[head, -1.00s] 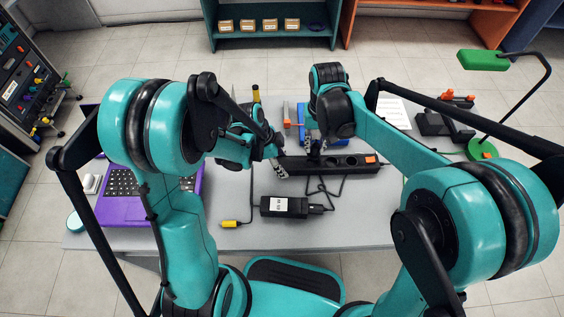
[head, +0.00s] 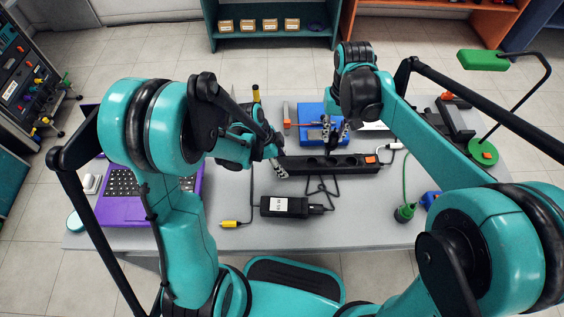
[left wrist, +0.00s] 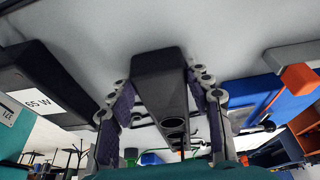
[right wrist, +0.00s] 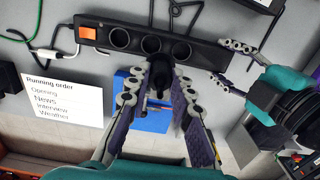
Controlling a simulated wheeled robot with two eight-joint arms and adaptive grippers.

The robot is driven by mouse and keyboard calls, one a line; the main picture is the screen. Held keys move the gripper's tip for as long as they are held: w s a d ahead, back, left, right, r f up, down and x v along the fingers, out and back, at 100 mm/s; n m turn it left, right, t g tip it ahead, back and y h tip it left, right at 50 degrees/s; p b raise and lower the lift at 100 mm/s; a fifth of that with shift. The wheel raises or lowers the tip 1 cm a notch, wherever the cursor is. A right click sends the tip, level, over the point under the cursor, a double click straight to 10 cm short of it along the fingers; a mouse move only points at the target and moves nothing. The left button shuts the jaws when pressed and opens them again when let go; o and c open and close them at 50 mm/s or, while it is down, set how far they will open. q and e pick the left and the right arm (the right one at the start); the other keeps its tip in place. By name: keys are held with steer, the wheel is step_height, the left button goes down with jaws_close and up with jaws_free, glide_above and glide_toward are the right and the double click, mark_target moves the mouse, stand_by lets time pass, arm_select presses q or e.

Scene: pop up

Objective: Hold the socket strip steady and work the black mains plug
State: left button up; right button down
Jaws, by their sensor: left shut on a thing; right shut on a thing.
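The black socket strip (head: 352,166) lies across the middle of the table, with an orange switch at its right end. My left gripper (head: 279,168) is shut on the strip's left end; in the left wrist view the strip (left wrist: 158,75) runs between its fingers. My right gripper (head: 332,132) is beyond the strip, above the blue box. In the right wrist view it is shut on the black mains plug (right wrist: 158,78). The plug partly overlaps the strip (right wrist: 135,38) there, but open sockets show on the strip in the head view. The plug's prongs are hidden.
A black 65 W power brick (head: 284,207) with cables lies in front of the strip. A purple laptop (head: 150,208) is at left. The blue box (head: 312,112) is behind the strip. A green cable (head: 405,190) and a lamp base (head: 482,151) are at right.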

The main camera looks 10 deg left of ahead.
arm_select(q)
steer(key=o, duration=1.6)
steer(key=shift+o, duration=0.2)
steer(key=v, duration=1.2)
